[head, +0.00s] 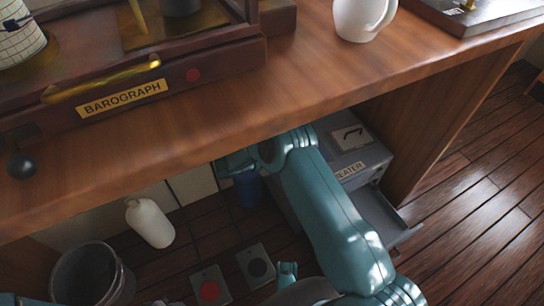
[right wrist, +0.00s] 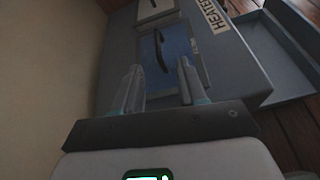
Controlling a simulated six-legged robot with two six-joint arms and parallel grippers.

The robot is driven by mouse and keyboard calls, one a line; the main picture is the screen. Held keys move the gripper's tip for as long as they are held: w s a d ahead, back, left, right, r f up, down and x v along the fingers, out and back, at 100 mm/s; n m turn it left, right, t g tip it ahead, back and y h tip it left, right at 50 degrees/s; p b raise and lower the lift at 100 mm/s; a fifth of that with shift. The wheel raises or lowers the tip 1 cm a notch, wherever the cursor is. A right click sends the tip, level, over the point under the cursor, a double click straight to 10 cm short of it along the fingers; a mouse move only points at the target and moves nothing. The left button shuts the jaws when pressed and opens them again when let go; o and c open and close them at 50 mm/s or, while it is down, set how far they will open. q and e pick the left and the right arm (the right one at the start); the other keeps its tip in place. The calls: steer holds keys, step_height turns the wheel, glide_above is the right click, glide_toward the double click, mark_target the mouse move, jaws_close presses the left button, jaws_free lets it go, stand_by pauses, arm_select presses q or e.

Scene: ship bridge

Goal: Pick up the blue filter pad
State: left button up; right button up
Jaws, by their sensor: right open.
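The blue filter pad (right wrist: 177,47) shows as a blue panel with a dark curved handle across it, set in the top of the grey heater. My right gripper (right wrist: 159,68) is open, with its two fingers pointing at the blue panel. Nothing shows between the fingers, and I cannot tell whether they touch the panel. In the head view my right arm reaches under the desk and covers part of the grey heater (head: 365,160). The pad cannot be made out there.
The wooden desk (head: 225,120) overhangs the heater. An open grey drawer (head: 385,215) sticks out from the heater. A white bottle (head: 150,223), a dark blue cylinder (head: 247,190), a bucket (head: 90,275) and two floor pedals stand nearby. Floor at right is clear.

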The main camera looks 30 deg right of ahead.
steer(key=x, duration=0.7)
steer(key=shift+d+f, duration=0.1)
steer(key=shift+d, duration=0.05)
steer(key=shift+c, duration=0.3)
jaws_close()
